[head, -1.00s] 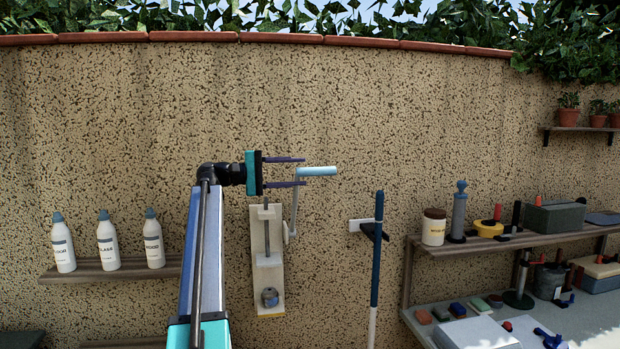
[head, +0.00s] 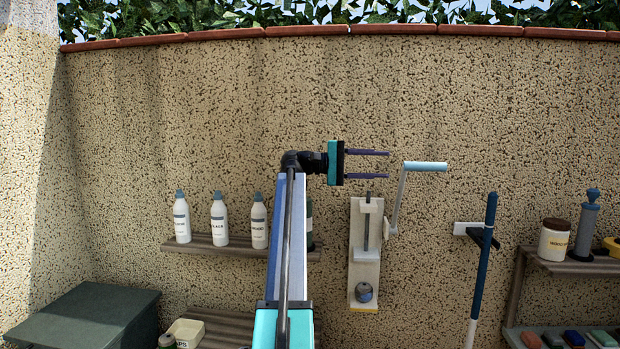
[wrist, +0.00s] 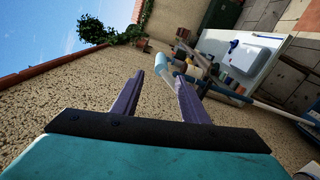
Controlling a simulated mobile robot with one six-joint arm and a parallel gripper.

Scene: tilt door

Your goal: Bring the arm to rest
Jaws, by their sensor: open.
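My gripper (head: 388,165) is at the end of my raised arm, in front of the speckled wall. Its two purple fingers point right and are apart, with nothing between them in the head view. The light-blue handle of a crank (head: 425,166) lies just to the right of the fingertips, with a gap in the picture. The crank's grey arm slants down to a wall-mounted plate (head: 366,262) with a screw rod and a round knob. In the wrist view the fingers (wrist: 160,88) are also apart, and the light-blue handle (wrist: 166,67) shows beyond them.
White bottles (head: 219,220) stand on a wooden shelf (head: 188,246) left of my arm. A dark green box (head: 85,315) is at lower left. A blue pole (head: 485,255) hangs from a wall bracket at right. A shelf with a jar (head: 554,240) is farther right.

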